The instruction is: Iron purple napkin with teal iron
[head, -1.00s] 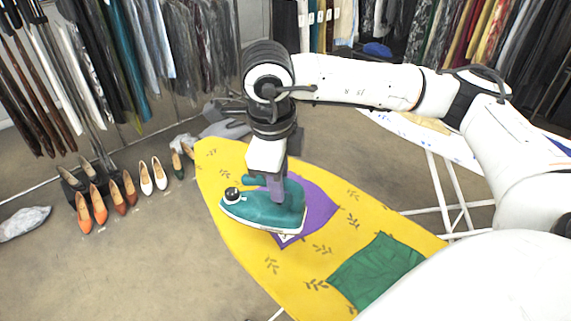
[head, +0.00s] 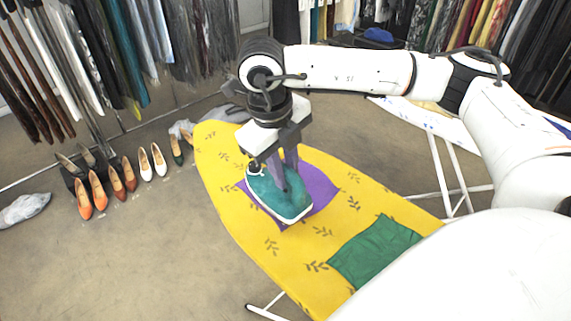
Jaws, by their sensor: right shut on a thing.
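The teal iron (head: 284,199) is on the purple napkin (head: 319,187), its sole appearing to rest on the cloth. My right gripper (head: 283,172) is shut on the iron from above. The napkin lies on the yellow ironing board (head: 222,172) with its leaf pattern. The iron and gripper hide the napkin's middle. My left gripper is not in view.
A folded green cloth (head: 374,250) lies on the board to the right of the napkin. Several pairs of shoes (head: 130,174) stand on the floor at left, with clothes racks behind. A second, pale ironing board (head: 428,124) stands at right.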

